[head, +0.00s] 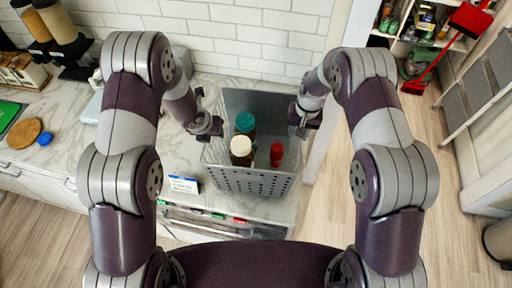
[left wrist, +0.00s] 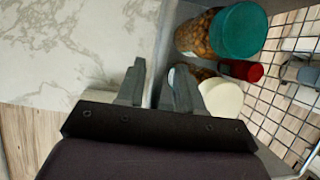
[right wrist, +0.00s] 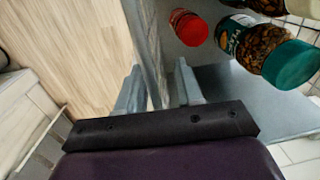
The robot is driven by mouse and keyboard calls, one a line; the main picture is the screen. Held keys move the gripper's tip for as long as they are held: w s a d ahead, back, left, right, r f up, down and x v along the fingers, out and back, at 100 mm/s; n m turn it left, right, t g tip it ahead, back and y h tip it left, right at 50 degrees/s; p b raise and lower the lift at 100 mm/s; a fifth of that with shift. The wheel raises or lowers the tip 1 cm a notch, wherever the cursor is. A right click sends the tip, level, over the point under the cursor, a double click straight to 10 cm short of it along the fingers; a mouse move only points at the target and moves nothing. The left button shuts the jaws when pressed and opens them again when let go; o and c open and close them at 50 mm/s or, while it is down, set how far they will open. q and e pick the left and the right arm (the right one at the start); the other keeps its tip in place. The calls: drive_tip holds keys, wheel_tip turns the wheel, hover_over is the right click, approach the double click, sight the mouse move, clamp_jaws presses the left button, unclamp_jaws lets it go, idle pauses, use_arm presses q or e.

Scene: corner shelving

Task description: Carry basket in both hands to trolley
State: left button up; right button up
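A grey perforated basket (head: 250,182) stands at the right end of the marble counter. It holds a teal-lidded jar (head: 245,122), a cream-lidded jar (head: 241,146) and a red-capped bottle (head: 276,152). My left gripper (head: 212,128) is at the basket's left wall; in the left wrist view its fingers (left wrist: 158,82) are apart, one on each side of the wall. My right gripper (head: 300,120) is at the right wall; in the right wrist view its fingers (right wrist: 158,80) are apart with the wall between them. No trolley is recognisable in view.
The marble counter (head: 75,120) runs left, with dispensers (head: 57,22) and a round wooden board (head: 24,133). A small label sign (head: 184,184) stands left of the basket. Open wood floor (head: 330,210) lies to the right. A step ladder (head: 480,85) and stocked shelves (head: 425,25) stand farther right.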

use_arm(q)
drive_tip(key=shift+w+f, duration=0.1)
drive_tip(key=shift+f, duration=0.2)
use_arm(e)
drive_tip(key=shift+a+f, duration=0.15)
drive_tip(key=shift+f, duration=0.15)
use_arm(q)
clamp_jaws()
use_arm(e)
clamp_jaws()
idle(0.7)
